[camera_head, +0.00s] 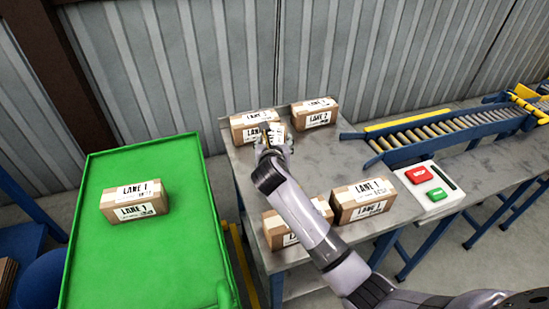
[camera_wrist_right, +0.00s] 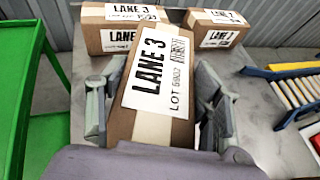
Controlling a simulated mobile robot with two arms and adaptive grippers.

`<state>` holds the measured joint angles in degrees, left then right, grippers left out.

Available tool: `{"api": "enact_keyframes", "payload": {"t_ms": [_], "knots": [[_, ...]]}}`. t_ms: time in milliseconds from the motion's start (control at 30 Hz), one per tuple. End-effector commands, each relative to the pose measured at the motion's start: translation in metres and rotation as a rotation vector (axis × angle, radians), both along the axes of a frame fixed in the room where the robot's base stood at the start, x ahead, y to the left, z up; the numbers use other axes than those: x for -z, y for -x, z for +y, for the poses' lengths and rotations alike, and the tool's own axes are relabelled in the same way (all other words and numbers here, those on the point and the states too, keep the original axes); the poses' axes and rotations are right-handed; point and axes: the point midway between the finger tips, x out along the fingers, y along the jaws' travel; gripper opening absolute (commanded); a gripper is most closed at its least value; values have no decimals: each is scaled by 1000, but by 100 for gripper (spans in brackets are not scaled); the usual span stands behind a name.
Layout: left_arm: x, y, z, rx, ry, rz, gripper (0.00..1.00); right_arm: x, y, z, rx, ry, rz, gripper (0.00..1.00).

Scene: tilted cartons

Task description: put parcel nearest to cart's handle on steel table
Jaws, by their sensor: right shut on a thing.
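My right gripper (camera_head: 273,148) is over the back left of the steel table (camera_head: 240,175), shut on a brown parcel (camera_head: 276,133) labelled LANE 3. In the right wrist view the held parcel (camera_wrist_right: 160,75) sits turned between the two fingers (camera_wrist_right: 155,105), close in front of a back parcel. Whether it touches the table is hidden. Another parcel (camera_head: 135,202), labelled LANE 1, lies on the green cart (camera_head: 170,270). The cart's handle cannot be made out. My left gripper is not in view.
Two parcels stand at the table's back, one left (camera_head: 243,127) and one right (camera_head: 315,114). Two more stand at its front, one left (camera_head: 275,230) partly behind my arm and one right (camera_head: 362,203). A roller conveyor (camera_head: 430,130) and button box (camera_head: 428,187) are at right. The table's middle is bare.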

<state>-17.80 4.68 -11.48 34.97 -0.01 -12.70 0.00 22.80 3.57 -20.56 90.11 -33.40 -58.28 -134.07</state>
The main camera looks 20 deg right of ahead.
Motion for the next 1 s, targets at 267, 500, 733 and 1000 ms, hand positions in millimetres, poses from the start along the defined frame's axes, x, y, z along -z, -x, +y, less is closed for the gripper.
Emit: {"api": "enact_keyframes", "payload": {"t_ms": [267, 500, 733, 1000], "knots": [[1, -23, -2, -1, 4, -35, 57, 27, 0, 1, -1, 0, -1, 19], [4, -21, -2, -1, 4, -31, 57, 57, 0, 0, -1, 0, -3, 19], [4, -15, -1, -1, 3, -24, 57, 58, 0, 1, -1, 0, -5, 19], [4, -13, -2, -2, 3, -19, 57, 62, 0, 0, -1, 0, -1, 68]]}}
